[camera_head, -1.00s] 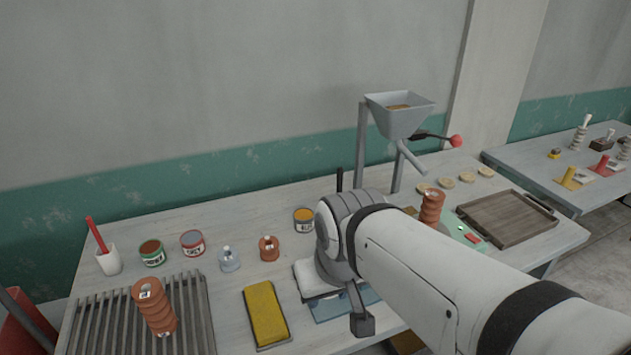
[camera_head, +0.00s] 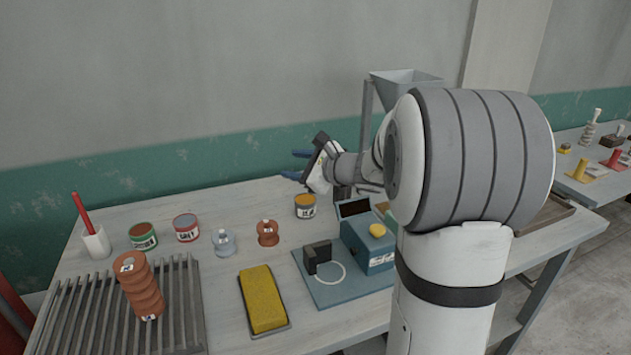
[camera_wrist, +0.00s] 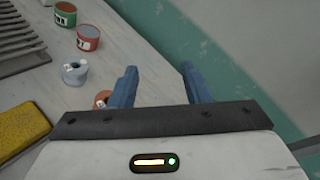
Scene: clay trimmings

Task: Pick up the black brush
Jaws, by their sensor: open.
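I cannot make out the black brush for sure in either current view. A thin black upright stick, seen behind the arm in the earlier head view, is now hidden by my arm and gripper; I cannot tell if it is the brush. My gripper (camera_head: 297,164) is raised above the back of the table, near the wall, with its blue fingers pointing left. In the wrist view my gripper (camera_wrist: 158,82) is open, its fingers well apart with nothing between them.
An orange-topped can (camera_head: 305,207) stands below my gripper. A blue device (camera_head: 368,246) and a black block (camera_head: 317,258) are in front. To the left are a brown insulator (camera_head: 268,233), a yellow sponge (camera_head: 262,298) and a ribbed rack (camera_head: 185,310). A grey hopper (camera_head: 405,82) stands behind my arm.

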